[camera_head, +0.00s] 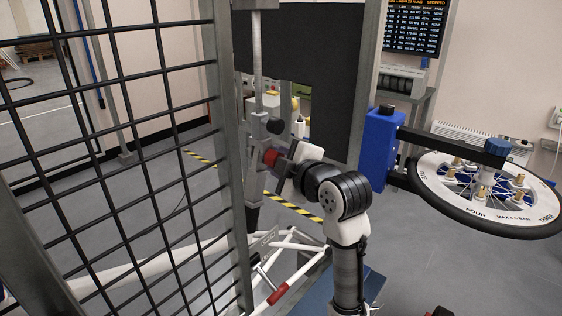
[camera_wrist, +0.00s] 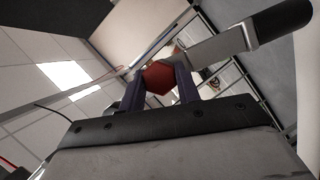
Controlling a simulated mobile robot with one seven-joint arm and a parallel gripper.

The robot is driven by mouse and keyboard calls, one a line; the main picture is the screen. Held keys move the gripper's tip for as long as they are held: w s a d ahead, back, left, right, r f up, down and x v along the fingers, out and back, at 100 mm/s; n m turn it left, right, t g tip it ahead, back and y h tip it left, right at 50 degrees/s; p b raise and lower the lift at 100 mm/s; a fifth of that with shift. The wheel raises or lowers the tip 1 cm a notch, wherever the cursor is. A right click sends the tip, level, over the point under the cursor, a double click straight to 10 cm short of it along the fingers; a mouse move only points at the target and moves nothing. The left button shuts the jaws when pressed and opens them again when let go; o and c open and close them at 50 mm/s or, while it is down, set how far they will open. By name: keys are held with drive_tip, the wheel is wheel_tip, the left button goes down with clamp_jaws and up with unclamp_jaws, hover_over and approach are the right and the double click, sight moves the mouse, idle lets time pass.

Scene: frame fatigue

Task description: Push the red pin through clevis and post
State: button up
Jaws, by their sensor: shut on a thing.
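The red pin shows as a red head (camera_head: 270,157) in the head view, at the end of my arm, and as a red faceted end (camera_wrist: 160,77) in the wrist view. My gripper (camera_wrist: 160,84) is shut on it, one dark finger on each side. The pin's shank is hidden. In the head view the red head is close beside a grey upright metal assembly (camera_head: 255,182), below a black knob (camera_head: 275,127). In the wrist view a grey metal bar (camera_wrist: 217,47) with a black end lies just beyond the pin. I cannot tell clevis from post, or whether the pin is inside them.
A black mesh guard (camera_head: 120,130) with a grey upright fills the left. A white bicycle frame (camera_head: 190,256) lies low, in front of the assembly. A spoked wheel (camera_head: 430,180) on a blue-ended black arm stands to the right. A dark panel (camera_head: 318,70) hangs behind.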

drive_tip(key=shift+w+a, duration=0.1)
drive_tip(key=shift+a, duration=0.05)
drive_tip(key=o, duration=0.9)
drive_tip(key=b+v, duration=0.3)
drive_tip(key=v, duration=1.1)
drive_tip(key=shift+w, duration=0.1)
drive_tip(key=shift+f, duration=0.1)
